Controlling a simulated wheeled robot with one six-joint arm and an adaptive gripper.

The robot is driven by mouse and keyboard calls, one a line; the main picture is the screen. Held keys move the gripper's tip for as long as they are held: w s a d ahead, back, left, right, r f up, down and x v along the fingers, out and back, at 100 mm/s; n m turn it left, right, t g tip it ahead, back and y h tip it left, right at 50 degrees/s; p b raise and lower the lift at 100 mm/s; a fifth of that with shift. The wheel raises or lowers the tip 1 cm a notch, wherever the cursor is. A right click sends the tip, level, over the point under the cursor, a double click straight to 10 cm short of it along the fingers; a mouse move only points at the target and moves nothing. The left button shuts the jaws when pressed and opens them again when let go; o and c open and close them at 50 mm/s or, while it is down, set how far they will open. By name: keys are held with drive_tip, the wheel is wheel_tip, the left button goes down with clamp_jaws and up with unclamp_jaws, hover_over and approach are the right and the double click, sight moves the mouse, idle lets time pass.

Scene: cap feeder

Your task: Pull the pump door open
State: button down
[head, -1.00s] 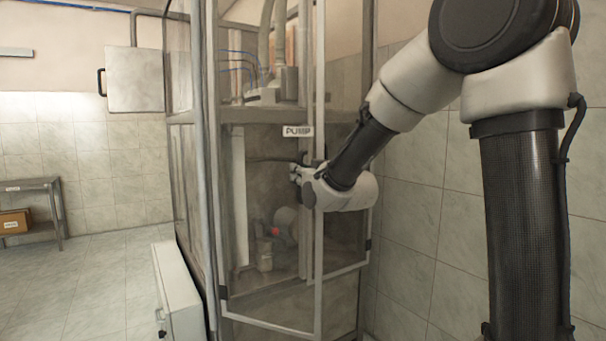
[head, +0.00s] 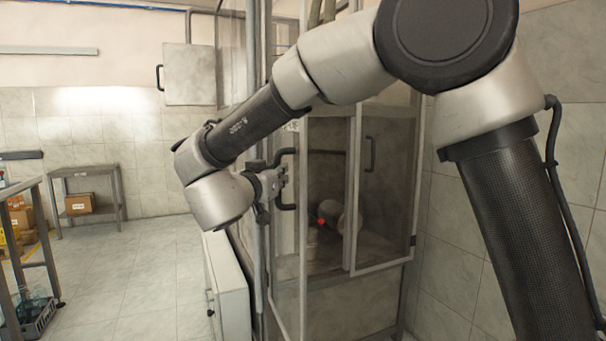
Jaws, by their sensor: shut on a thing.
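The pump door (head: 303,240) is a clear panel in a light metal frame on the front of the tall cabinet. It stands swung outward and shows narrow, at a steep angle. A dark bar handle (head: 286,181) is on it. My gripper (head: 279,182) is shut on this handle from the left; the fingertips are small in view and partly hidden by the handle. The pump (head: 342,215), with a red spot, shows inside the cabinet through the gap to the right of the door frame. The PUMP label (head: 291,126) is partly hidden by my arm.
A second framed door (head: 384,262) with its own dark handle (head: 370,154) is on the right. A low white box (head: 229,290) stands on the floor left of the cabinet. A table (head: 30,240) and a shelf (head: 88,172) are farther left, with clear floor between.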

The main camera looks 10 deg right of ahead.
drive_tip(key=shift+a+r, duration=0.2)
drive_tip(key=shift+a, duration=1.8)
drive_tip(key=c, duration=1.4)
unclamp_jaws()
drive_tip(key=shift+f, duration=0.1)
drive_tip(key=shift+s, duration=0.1)
drive_tip(key=v, duration=1.2)
